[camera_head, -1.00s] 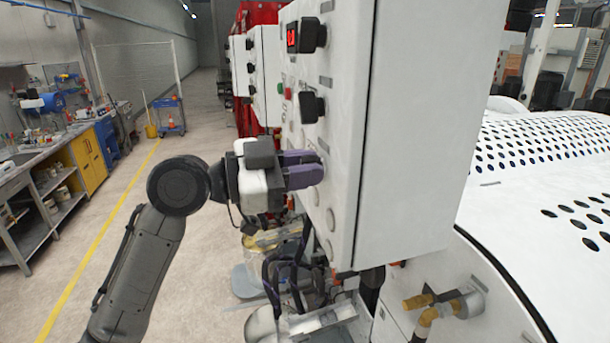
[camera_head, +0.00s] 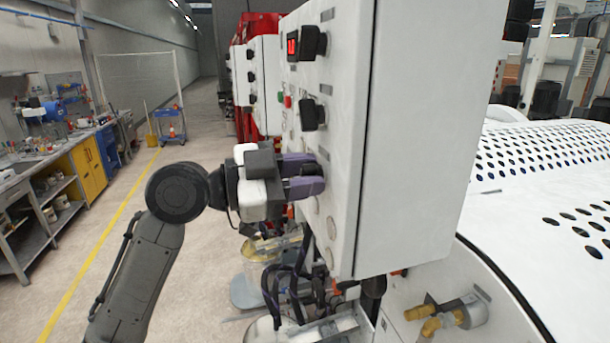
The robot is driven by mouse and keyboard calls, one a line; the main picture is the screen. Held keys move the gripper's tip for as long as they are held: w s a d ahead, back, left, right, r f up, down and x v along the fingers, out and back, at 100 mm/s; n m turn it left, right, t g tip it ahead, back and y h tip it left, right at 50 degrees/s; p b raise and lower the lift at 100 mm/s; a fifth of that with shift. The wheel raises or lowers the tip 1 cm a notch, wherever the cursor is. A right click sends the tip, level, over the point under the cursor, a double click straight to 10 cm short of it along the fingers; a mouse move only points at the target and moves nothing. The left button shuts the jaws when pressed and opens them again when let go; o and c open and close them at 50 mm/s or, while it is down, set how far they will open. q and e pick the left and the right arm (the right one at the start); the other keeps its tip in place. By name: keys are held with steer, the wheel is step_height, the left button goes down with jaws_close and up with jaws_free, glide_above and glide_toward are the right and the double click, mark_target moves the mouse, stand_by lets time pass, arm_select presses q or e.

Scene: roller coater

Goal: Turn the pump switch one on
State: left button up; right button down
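A white control cabinet (camera_head: 415,150) stands in front of me, with a column of controls on its narrow left-facing side. Black rotary switches (camera_head: 312,115) stick out of that panel, one below a red-lit display (camera_head: 292,45). My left gripper (camera_head: 308,174) is at the panel, below these switches, its purple fingers pointing right. A dark shape like a switch knob shows between the fingers, mostly hidden by them. I cannot tell whether the fingers press on it. My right gripper is not in view.
Below the cabinet are dark cables (camera_head: 290,285) and a brass pipe fitting (camera_head: 440,322). A white perforated machine cover (camera_head: 535,165) lies to the right. More cabinets stand behind. The floor at left is open, up to a workbench (camera_head: 45,180).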

arm_select(q)
steer(key=shift+o, duration=1.1)
steer(key=shift+a, duration=0.15)
steer(key=b+v, duration=0.4)
steer(key=v, duration=0.9)
steer(key=shift+a, duration=0.25)
steer(key=shift+s, duration=0.15)
